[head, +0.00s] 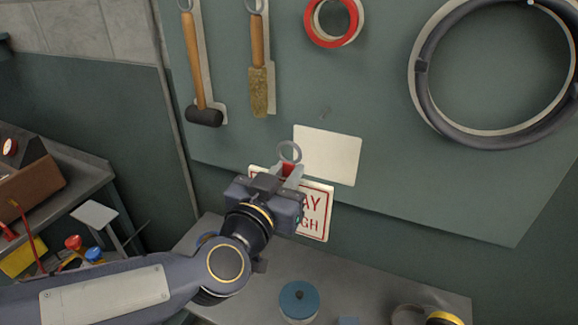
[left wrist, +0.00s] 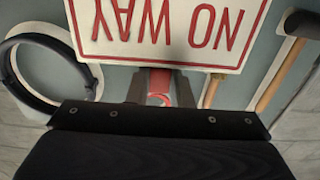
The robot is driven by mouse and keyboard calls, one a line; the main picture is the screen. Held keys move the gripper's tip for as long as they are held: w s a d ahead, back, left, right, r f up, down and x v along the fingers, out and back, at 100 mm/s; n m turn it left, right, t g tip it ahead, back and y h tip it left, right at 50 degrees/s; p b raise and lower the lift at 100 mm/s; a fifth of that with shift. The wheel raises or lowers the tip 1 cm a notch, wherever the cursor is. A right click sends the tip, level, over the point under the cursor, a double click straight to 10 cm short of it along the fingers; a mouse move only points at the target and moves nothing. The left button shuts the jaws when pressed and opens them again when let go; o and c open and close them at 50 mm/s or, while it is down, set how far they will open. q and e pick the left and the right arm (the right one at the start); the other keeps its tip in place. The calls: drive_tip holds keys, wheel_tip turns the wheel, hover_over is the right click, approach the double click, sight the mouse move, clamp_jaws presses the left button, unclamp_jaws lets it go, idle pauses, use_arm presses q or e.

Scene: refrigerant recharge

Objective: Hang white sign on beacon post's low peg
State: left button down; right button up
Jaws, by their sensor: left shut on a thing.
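The white sign (head: 316,212) has a red border and red lettering. My left gripper (head: 288,172) is shut on a red tab at the sign's top edge and holds the sign in front of the green tool board. A grey ring (head: 289,152) stands above the fingertips. My gripper hides the sign's left part. In the left wrist view the sign (left wrist: 165,30) appears upside down, reading "NO WAY", with the fingers (left wrist: 155,88) at its edge. I cannot make out the beacon post or its low peg. My right gripper is not in view.
A blue round container (head: 299,302) stands on the bench below.

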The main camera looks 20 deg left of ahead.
use_arm(q)
drive_tip(key=shift+s+r+p, duration=0.15)
drive_tip(key=shift+s+p, duration=1.35)
drive_tip(key=shift+s, duration=0.8)
drive_tip(key=s, duration=0.3)
drive_tip(key=shift+a+p, duration=0.1)
drive_tip(key=shift+p, duration=0.3)
drive_tip(key=shift+f, duration=0.2)
